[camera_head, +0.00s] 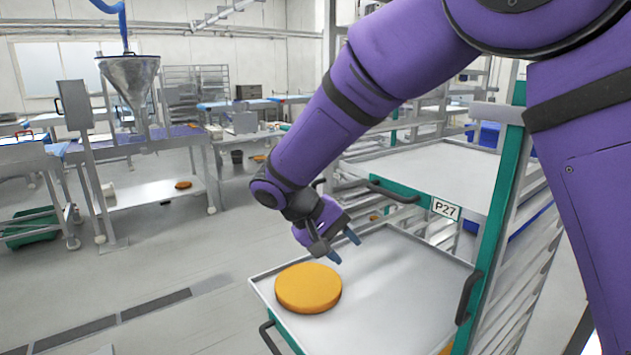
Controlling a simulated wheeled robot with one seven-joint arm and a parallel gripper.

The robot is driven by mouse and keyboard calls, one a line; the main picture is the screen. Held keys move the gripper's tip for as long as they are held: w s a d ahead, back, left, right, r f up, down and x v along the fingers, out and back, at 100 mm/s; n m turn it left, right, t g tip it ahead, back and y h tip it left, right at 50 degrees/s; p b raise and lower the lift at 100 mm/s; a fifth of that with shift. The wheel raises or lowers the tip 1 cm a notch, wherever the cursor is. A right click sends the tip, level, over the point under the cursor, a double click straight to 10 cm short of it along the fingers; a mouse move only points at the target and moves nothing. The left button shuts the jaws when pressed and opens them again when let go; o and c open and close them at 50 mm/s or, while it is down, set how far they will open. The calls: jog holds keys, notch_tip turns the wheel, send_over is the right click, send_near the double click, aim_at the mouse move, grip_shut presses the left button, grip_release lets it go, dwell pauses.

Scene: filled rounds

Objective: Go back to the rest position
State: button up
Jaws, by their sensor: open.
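My gripper (344,248) is at the end of my purple arm, in the middle of the head view. Its two blue-grey fingertips are apart, with nothing between them. It hangs above the pulled-out tray (405,275), just above and to the right of an orange round (308,287). The round lies flat at the tray's left front and looks apart from the fingers.
The tray belongs to a green-framed rack with a P27 label (446,209) and another shelf (440,170) above. A black handle (468,297) is at the right. A steel funnel (130,80) and tables stand behind left.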

jog(key=s+d+r+m+y, duration=0.1)
jog(key=s+d+r+y, duration=0.1)
jog(key=s+d+r, duration=0.3)
jog(key=s+d+r+y, duration=0.1)
jog(key=d+r+y, duration=0.15)
jog(key=d, duration=0.45)
jog(key=s+d+r+m+y, duration=0.1)
jog(key=s+d+r, duration=0.3)
jog(key=d, duration=0.2)
jog(key=s+d+r+t+y, duration=0.1)
jog(key=s+d+t, duration=0.1)
jog(key=s, duration=0.5)
jog(key=s+d+r+m+t+y, duration=0.1)
jog(key=s+d+t, duration=0.1)
jog(key=s+d, duration=0.3)
jog(key=shift+s+d+t+y, duration=0.2)
jog(key=shift+s+t+y, duration=0.15)
jog(key=shift+s, duration=0.55)
